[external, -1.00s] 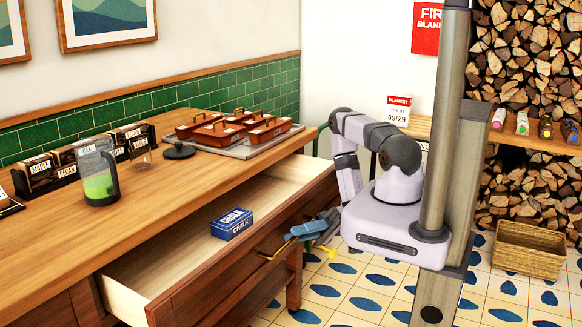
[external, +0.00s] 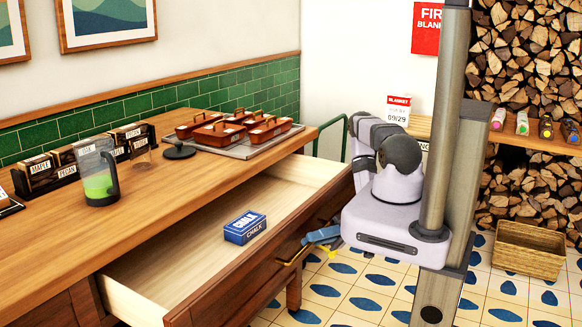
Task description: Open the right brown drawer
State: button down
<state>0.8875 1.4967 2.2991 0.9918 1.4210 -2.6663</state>
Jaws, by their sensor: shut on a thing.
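The right brown drawer (external: 250,283) is pulled well out of the wooden counter, showing its pale interior. A blue chalk box (external: 245,228) lies inside it. My arm and the drawer front partly hide the fingers, so the exact contact is hard to see.
The counter top (external: 200,212) bears a jug with green liquid (external: 98,180), a black lid (external: 179,151), labelled boxes and a tray with several reddish-brown lidded dishes (external: 218,135). A wicker basket (external: 528,250) stands on the tiled floor, right of my base.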

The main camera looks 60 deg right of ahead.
jog(key=shift+f, duration=0.1)
jog(key=c, duration=2.1)
grip_release()
jog(key=shift+w, duration=0.1)
jog(key=shift+d, duration=0.1)
